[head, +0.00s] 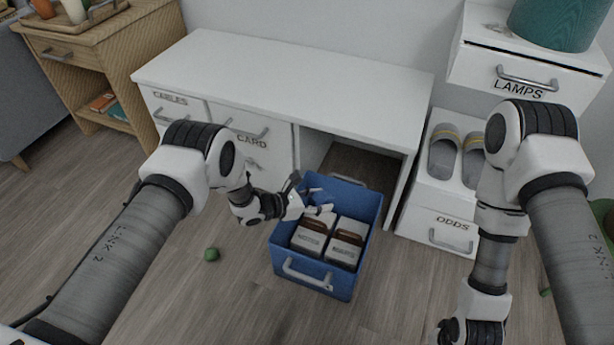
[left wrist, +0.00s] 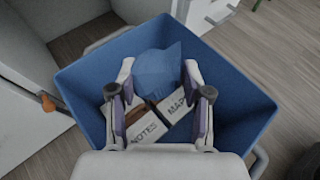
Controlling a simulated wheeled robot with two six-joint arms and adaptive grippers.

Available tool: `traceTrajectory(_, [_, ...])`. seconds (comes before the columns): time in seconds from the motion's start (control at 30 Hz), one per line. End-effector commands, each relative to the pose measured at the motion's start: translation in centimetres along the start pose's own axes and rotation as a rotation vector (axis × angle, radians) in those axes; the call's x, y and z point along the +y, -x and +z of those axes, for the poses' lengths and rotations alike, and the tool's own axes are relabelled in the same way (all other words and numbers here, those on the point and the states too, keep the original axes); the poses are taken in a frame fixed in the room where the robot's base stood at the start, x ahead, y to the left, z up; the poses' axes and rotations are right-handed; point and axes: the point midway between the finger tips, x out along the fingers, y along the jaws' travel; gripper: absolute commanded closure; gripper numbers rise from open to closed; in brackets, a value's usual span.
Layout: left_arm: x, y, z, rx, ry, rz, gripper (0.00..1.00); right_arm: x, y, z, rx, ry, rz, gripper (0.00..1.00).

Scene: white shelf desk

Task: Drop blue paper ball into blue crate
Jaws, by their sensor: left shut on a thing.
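The blue crate (head: 366,215) stands on the floor in front of the desk's open bay. In the left wrist view its wall (left wrist: 85,75) surrounds my gripper from behind. My left gripper (head: 318,206) is over the crate's far part. In the left wrist view my left gripper (left wrist: 157,78) is shut on the crumpled blue paper ball (left wrist: 158,68), which lies between its fingertips. The ball also shows in the head view (head: 322,197), partly hidden by the fingers. Its exact height above the crate floor is hard to tell.
Two labelled boxes, NOTES (left wrist: 146,128) and MAPS (left wrist: 180,104), sit inside the crate.

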Motion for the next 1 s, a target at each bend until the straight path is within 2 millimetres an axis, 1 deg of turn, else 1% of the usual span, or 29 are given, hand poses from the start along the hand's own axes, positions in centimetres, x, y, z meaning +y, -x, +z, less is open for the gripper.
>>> traceTrajectory(0.03, [-0.2, -0.3, -0.7, -0.001, -0.006, -0.014, 0.73, 0.0, -0.2, 0.0, 0.000, 0.000, 0.000, 0.60])
traceTrajectory(0.17, [-0.4, -0.7, -1.7, -0.001, -0.012, -0.027, 0.73, 0.0, -0.8, 0.0, 0.000, 0.000, 0.000, 0.60])
traceTrajectory(0.5, [-0.3, -2.4, -5.9, -0.001, -0.011, -0.025, 0.73, 0.0, -4.8, 0.0, 0.000, 0.000, 0.000, 0.60])
traceTrajectory(0.6, [-0.3, -2.6, -6.5, -0.002, -0.012, -0.024, 0.73, 0.0, -5.2, 0.0, 0.000, 0.000, 0.000, 0.60])
traceTrajectory(0.87, [-0.3, -2.6, -6.3, -0.001, -0.011, -0.024, 0.73, 0.0, -5.1, 0.0, 0.000, 0.000, 0.000, 0.60])
traceTrajectory(0.9, [-0.3, -2.6, -6.3, -0.001, -0.011, -0.024, 0.37, 0.0, -5.1, 0.0, 0.000, 0.000, 0.000, 0.60])
traceTrajectory(0.93, [-0.3, -2.6, -6.3, -0.001, -0.011, -0.024, 0.27, 0.0, -5.1, 0.0, 0.000, 0.000, 0.000, 0.60])
traceTrajectory(0.97, [-0.3, -2.6, -6.3, -0.001, -0.011, -0.024, 0.22, 0.0, -5.1, 0.0, 0.000, 0.000, 0.000, 0.60])
traceTrajectory(1.0, [-0.3, -2.6, -6.3, -0.001, -0.011, -0.024, 0.22, 0.0, -5.1, 0.0, 0.000, 0.000, 0.000, 0.60])
